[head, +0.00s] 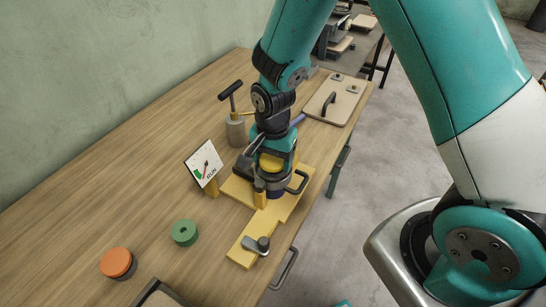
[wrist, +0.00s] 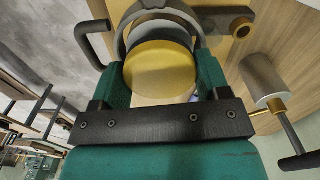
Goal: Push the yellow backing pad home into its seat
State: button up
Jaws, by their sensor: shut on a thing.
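The round yellow backing pad (wrist: 160,68) fills the space between the two green fingers of my gripper (wrist: 161,76) in the wrist view. My gripper is shut on the pad's sides. In the head view my gripper (head: 273,164) points down over the yellow fixture (head: 293,207), with a bit of the yellow pad (head: 270,161) showing between its fingers. A grey ring-shaped holder (wrist: 123,42) curves around the pad's far side in the wrist view. The pad's underside and the seat are hidden, so I cannot tell how deep the pad sits.
A gauge card (head: 203,163) stands left of the fixture, and a grey cylinder with a T-handle (head: 235,131) stands behind it. A clamp lever (head: 257,245) is at the fixture's front. A green ring (head: 184,233) and orange disc (head: 115,262) lie left. The table's right edge is close.

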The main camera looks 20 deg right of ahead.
jog(key=shift+f+b, duration=0.45)
jog(key=shift+f, duration=0.2)
dwell(0.3)
jog(key=shift+r+p, duration=0.6)
jog(key=shift+r, duration=0.05)
